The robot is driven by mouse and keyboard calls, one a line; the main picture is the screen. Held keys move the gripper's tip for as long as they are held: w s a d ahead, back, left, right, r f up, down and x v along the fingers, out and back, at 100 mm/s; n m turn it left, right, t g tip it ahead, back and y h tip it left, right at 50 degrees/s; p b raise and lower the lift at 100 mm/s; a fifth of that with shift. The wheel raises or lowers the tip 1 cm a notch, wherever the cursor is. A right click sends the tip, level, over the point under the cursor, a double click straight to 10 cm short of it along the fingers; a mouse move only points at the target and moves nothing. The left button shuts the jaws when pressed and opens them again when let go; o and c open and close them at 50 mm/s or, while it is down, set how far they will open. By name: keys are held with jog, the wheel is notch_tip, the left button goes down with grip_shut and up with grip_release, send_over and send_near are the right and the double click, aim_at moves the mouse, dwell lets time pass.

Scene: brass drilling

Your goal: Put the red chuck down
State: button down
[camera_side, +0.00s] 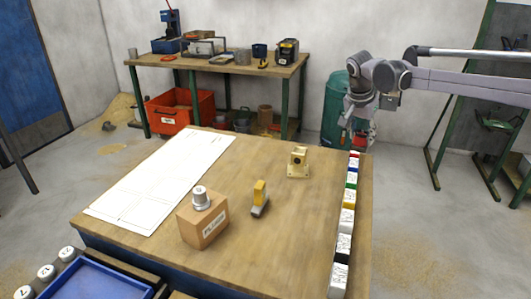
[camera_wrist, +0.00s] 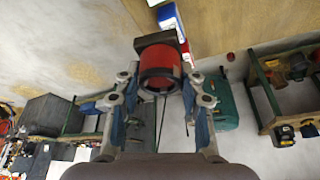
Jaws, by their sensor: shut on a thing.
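The red chuck (camera_wrist: 160,62) is between the fingers of my gripper (camera_wrist: 160,80) in the wrist view, its dark round opening facing the camera. The fingers are closed on its two sides. In the side view my gripper (camera_side: 350,117) hangs near the far right corner of the wooden table, in front of a teal tank; the chuck is too small there to make out clearly. A dark grey block shows just behind the chuck in the wrist view, and I cannot tell whether they touch.
Labelled white blocks with coloured tops (camera_side: 348,218) line the table's right edge. A white sheet (camera_side: 160,180) lies left. Bare wood lies between.

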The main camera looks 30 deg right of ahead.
jog(key=s+a+f+n, duration=0.1)
jog(key=s+a+n, duration=0.1)
jog(key=s+a, duration=1.1)
jog(key=shift+t, duration=0.3)
jog(key=a+f, duration=0.2)
jog(key=a, duration=0.1)
jog(key=w+a+f, duration=0.1)
jog(key=a+f, duration=0.1)
jog(key=a, duration=0.2)
jog(key=w+a+f, duration=0.1)
jog(key=a+f, duration=0.2)
jog(key=a, duration=0.1)
jog(key=shift+w, duration=0.1)
jog(key=shift+f, duration=2)
jog(key=shift+f, duration=0.15)
jog(key=c, duration=0.8)
grip_release()
